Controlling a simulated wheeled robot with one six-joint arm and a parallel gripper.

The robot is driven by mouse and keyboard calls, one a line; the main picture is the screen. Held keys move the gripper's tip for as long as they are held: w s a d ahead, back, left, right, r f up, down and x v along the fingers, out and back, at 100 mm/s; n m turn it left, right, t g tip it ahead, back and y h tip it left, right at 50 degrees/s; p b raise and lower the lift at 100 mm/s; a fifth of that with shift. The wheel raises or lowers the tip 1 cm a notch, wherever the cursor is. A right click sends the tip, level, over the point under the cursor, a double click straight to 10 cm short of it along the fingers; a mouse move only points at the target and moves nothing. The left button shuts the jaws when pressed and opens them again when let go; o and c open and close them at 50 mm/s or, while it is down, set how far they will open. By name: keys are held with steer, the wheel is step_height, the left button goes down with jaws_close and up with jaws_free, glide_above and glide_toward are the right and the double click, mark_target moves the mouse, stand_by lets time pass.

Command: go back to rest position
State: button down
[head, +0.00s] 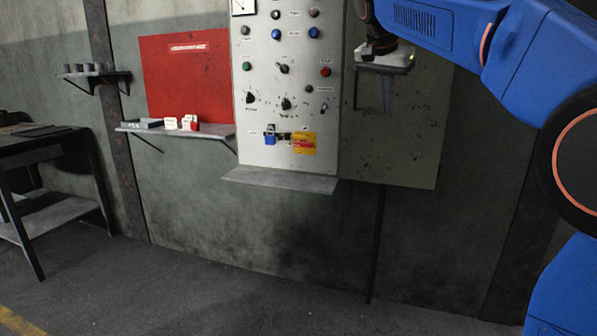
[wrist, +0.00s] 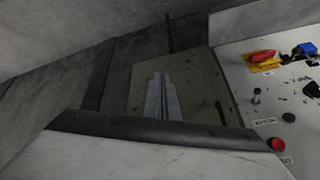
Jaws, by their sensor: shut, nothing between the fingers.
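My gripper (head: 386,106) is in the upper right of the head view, pointing down in front of the plain grey panel right of the controls. Its fingers are together and empty. In the wrist view the shut fingers (wrist: 160,78) show beyond the pale gripper body, with the panel (wrist: 205,90) behind them. My blue arm reaches in from the right of the head view. The control panel (head: 262,160) stands left of my gripper, with knobs, buttons and a gauge.
A ledge (head: 280,180) juts out below. A wall shelf (head: 220,131) holds small white and red items. A dark table (head: 45,140) stands left. The floor in front is clear.

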steer(key=s+d+f+n+y, duration=0.1)
steer(key=s+d+f+n, duration=0.2)
steer(key=s+f, duration=0.6)
steer(key=s+d+f+n+y, duration=0.1)
steer(key=s+d+f+n, duration=0.15)
steer(key=s+f, duration=0.6)
steer(key=s+f+n+y, duration=0.1)
steer(key=s+f+n, duration=0.2)
steer(key=s+f, duration=1.8)
steer(key=shift+s+d, duration=0.35)
steer(key=shift+s, duration=0.1)
